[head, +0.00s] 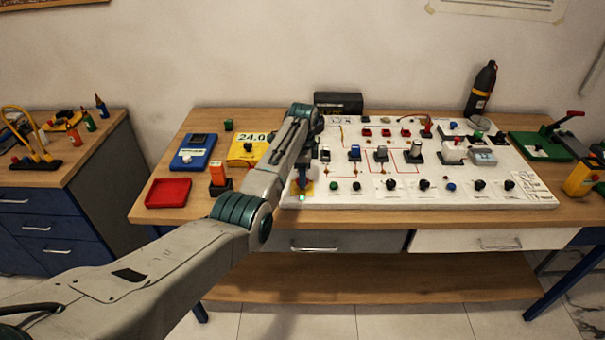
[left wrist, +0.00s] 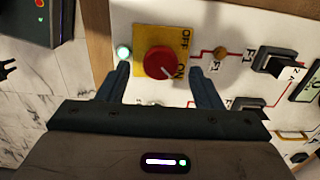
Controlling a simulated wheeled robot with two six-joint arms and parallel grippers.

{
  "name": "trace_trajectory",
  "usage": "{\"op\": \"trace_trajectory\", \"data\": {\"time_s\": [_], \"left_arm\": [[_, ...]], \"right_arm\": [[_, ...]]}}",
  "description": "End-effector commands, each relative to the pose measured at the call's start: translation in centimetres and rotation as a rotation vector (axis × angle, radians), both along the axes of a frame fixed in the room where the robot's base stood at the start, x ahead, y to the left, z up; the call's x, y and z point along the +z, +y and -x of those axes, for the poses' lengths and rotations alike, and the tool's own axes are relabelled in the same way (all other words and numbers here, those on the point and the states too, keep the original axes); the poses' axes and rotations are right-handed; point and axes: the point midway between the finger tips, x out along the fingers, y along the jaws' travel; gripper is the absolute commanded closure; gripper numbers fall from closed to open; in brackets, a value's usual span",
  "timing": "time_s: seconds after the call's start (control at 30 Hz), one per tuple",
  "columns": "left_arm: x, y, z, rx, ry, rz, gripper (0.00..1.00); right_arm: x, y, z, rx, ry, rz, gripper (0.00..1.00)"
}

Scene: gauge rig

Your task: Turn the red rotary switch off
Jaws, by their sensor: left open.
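The red rotary switch (left wrist: 159,60) sits on a yellow plate (left wrist: 145,34) marked OFF and ON in the left wrist view. A white mark on the knob points toward the ON label. A green lamp (left wrist: 124,52) beside the plate is lit. My left gripper (left wrist: 160,69) is open, with one finger on each side of the knob and visible gaps between. In the head view my left gripper (head: 304,180) is over the left front corner of the white panel (head: 360,201) and hides the red knob. My right gripper is not in view.
The panel carries several black knobs (head: 424,185) and blocks to the right of the switch. A red tray (head: 168,192), an orange block (head: 218,175), a blue meter (head: 193,152) and a yellow 24.0 box (head: 240,147) stand left of my arm. A black bottle (head: 481,90) stands behind.

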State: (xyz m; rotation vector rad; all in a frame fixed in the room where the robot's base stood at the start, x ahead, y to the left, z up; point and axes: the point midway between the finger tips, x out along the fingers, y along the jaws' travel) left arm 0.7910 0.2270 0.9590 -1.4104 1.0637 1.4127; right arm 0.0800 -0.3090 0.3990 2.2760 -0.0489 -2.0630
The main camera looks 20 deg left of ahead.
Motion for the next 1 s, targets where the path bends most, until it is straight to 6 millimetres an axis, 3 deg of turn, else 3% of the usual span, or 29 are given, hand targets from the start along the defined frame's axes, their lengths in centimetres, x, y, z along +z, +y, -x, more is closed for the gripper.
{"op": "trace_trajectory", "data": {"time_s": [0.2, 0.47, 0.7, 1.0], "left_arm": [[-1.7, 0.1, 0.0, 0.001, -0.001, 0.000, 0.41], [-1.9, 0.0, 0.0, 0.001, -0.001, 0.000, 0.41], [-1.9, 0.0, 0.0, 0.001, -0.001, 0.000, 0.84], [-1.8, 0.1, 0.0, 0.024, 0.000, 0.000, 0.85]], "right_arm": [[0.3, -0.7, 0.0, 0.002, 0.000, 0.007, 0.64], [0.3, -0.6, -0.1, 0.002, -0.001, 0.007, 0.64], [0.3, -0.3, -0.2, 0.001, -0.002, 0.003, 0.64], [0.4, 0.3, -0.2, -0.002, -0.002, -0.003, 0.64]]}}
